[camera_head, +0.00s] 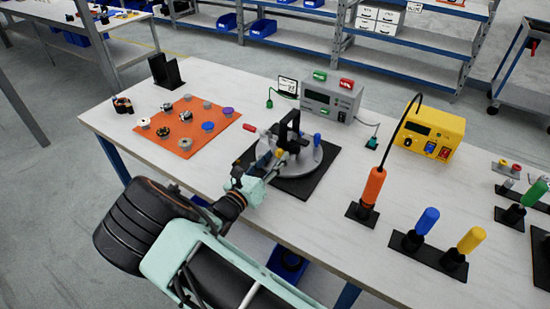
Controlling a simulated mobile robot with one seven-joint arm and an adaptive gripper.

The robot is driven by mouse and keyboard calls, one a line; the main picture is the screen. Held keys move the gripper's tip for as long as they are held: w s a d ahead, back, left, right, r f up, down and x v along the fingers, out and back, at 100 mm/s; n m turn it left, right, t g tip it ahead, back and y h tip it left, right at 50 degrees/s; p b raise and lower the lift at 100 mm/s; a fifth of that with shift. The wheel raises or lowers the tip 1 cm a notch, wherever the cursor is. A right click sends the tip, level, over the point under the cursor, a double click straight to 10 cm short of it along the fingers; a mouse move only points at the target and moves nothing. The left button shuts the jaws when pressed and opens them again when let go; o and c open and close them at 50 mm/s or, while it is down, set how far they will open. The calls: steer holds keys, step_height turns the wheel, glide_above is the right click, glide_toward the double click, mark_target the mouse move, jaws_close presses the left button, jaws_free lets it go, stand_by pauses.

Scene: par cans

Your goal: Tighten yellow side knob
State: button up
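The yellow side knob (281,153) shows as a small spot on the left front side of a black bracket (289,131). The bracket stands on a round grey plate (311,164), which sits on a black mat (293,187). My gripper (274,162) reaches in from the lower left, with its tip right at the yellow knob. The fingers are small here and partly hide the knob's surroundings. I cannot tell whether they touch it or are closed around it. A blue knob (317,139) stands on the plate's right side. A red piece (250,128) shows left of the bracket.
An orange mat (208,117) with several small parts lies to the left. A grey device (328,99) and a yellow device (428,131) stand behind. An orange-handled driver (373,187) stands to the right, with blue (427,222) and yellow (471,240) handles beyond.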

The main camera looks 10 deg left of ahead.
steer(key=shift+w, duration=0.2)
jaws_close()
steer(key=shift+d+m, duration=0.1)
steer(key=shift+m, duration=0.2)
steer(key=m+b, duration=0.1)
steer(key=m, duration=0.1)
steer(key=m+b, duration=0.1)
steer(key=m, duration=0.2)
steer(key=shift+f+m+b, duration=0.2)
steer(key=shift+m+b, duration=0.1)
steer(key=m+b, duration=0.2)
steer(key=m, duration=0.2)
steer(key=shift+s+d+m+b, duration=0.1)
steer(key=shift+m+b, duration=0.2)
steer(key=shift+r, duration=0.1)
